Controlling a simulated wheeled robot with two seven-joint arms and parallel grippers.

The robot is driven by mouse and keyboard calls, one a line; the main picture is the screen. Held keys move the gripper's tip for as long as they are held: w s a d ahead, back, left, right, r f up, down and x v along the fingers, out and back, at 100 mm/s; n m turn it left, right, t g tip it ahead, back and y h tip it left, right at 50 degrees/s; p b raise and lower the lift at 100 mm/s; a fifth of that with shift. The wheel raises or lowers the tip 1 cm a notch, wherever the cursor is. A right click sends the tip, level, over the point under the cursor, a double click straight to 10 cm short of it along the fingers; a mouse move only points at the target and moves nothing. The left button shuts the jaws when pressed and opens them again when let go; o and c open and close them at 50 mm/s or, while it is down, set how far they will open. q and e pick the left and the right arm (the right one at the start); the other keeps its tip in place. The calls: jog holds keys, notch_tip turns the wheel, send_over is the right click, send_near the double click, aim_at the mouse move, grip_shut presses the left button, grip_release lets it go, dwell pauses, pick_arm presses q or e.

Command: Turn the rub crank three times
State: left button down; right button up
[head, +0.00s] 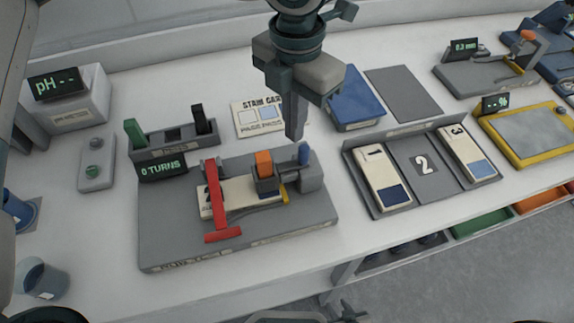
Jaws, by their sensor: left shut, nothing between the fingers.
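The rub tester (160,232) is a grey base on the counter, with a display (163,168) reading 0 TURNS. A pale card (238,192) lies on it under a red T-shaped bar (215,195). An orange block (265,163) stands over the card's right part. A blue knob (304,153) stands on a grey block at the right end. I cannot tell for certain which part is the rub crank. My left gripper (293,137) points down, shut and empty, just above and behind the blue knob in the picture; contact is not clear.
A rack with green (135,132) and black (199,119) handles stands behind the tester. A stain card (257,118) and blue box (355,98) lie behind. A numbered tray (425,172) stands right. A cup (40,280) and pH meter (75,100) are left.

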aim_at(305, 149)
pick_arm(q)
jog(key=shift+f+b, duration=1.45)
jog(key=shift+b, duration=0.8)
jog(key=shift+s+d+f+b, duration=0.15)
jog(key=shift+s+d+b, duration=0.2)
jog(key=shift+s+b, duration=0.15)
jog(key=shift+s+d, duration=0.35)
jog(key=shift+s, duration=0.15)
jog(key=shift+b, duration=0.3)
jog(key=shift+s+d+b, duration=0.2)
jog(key=shift+s+b, duration=0.3)
jog(key=shift+s, duration=0.1)
jog(key=shift+s+d, duration=0.15)
jog(key=shift+s, duration=0.4)
